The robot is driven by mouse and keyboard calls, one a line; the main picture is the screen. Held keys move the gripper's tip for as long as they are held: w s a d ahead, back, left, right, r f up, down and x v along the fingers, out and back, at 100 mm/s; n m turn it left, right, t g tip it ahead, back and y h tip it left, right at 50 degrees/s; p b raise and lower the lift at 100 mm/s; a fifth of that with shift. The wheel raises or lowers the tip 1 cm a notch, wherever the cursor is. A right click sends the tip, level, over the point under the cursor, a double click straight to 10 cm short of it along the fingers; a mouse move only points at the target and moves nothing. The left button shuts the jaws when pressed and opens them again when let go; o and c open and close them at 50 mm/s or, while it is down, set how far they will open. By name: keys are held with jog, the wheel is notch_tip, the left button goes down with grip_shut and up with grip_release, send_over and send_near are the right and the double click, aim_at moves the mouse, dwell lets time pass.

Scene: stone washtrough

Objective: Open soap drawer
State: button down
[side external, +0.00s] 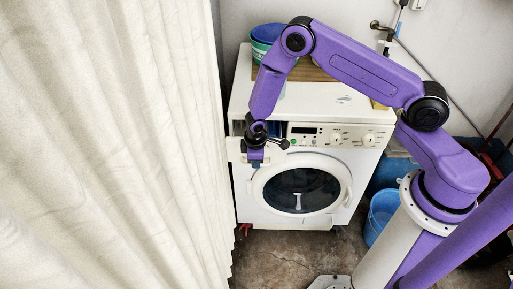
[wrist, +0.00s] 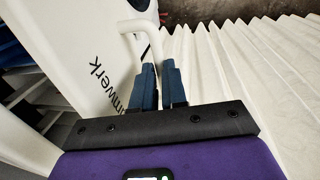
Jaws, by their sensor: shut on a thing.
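The washing machine (side external: 365,155) is white, with its soap drawer (side external: 234,149) at the upper left of its front. The drawer's white front stands out from the machine, and blue shows behind it. In the wrist view, the drawer front (wrist: 92,45) carries dark lettering, with blue and dark parts to its left. A white curved handle (wrist: 143,33) rises from the front. My gripper (side external: 256,163) is in front of the drawer. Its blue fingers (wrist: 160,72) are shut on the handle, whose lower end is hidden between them.
A white pleated curtain (side external: 115,150) hangs close to the left of the drawer. The round washer door (side external: 300,188) is below right. A bucket (side external: 266,34) stands on top of the machine. A blue tub (side external: 381,213) stands on the floor at right.

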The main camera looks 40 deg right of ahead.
jog(key=s+a, duration=0.7)
jog(key=shift+s+a, duration=0.2)
jog(key=shift+s, duration=0.05)
jog(key=c, duration=1.2)
grip_release()
jog(key=shift+o, duration=0.2)
jog(key=shift+r, duration=0.1)
notch_tip(320, 180, up, 17)
jog(key=s+a, duration=0.2)
jog(key=shift+s+a, duration=0.1)
jog(key=s+d+r+n, duration=0.1)
jog(key=s+d+r, duration=0.2)
jog(key=s, duration=0.4)
jog(key=s+d+r+n+y, duration=0.1)
jog(key=s+d+r, duration=0.3)
jog(key=s+r, duration=0.2)
jog(key=s+d+r+n+g, duration=0.1)
jog(key=s+d+r, duration=0.3)
jog(key=s, duration=0.5)
jog(key=shift+s+d+r+y, duration=0.25)
jog(key=shift+s+r+y, duration=0.1)
jog(key=shift+y, duration=0.05)
